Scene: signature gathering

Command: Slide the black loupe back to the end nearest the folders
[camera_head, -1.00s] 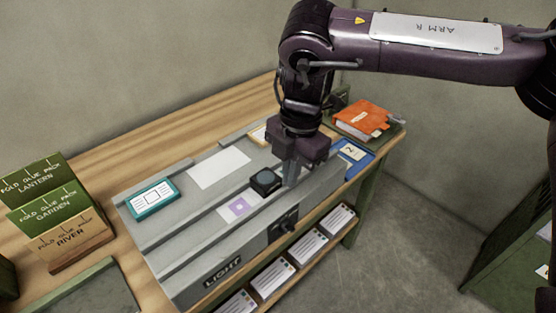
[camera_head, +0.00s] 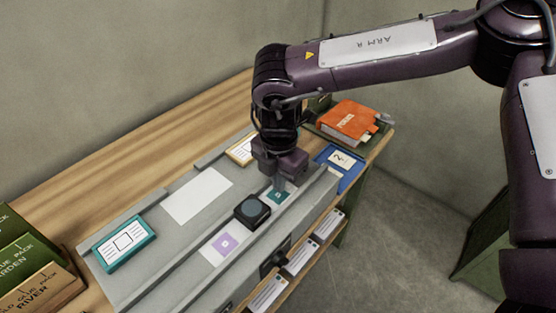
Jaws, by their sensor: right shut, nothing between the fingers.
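The black loupe (camera_head: 252,209) is a squat square block with a dark round lens. It sits on the long grey light box (camera_head: 185,238), in its front lane, between a purple square (camera_head: 226,244) and a teal square (camera_head: 278,196). My right gripper (camera_head: 279,187) points down with shut, empty fingers over the teal square. It is on the loupe's far right side, away from the folders; I cannot tell whether it touches the loupe. The folders (camera_head: 40,286), green and brown, stand at the lower left, partly cut off. My left gripper is not in view.
A teal-framed card (camera_head: 124,243), a blank white sheet (camera_head: 197,194) and a yellow-framed card (camera_head: 241,149) lie along the box's back lane. An orange book (camera_head: 348,121) and blue tray (camera_head: 345,176) are at the right end. Cards (camera_head: 300,256) sit on a lower shelf.

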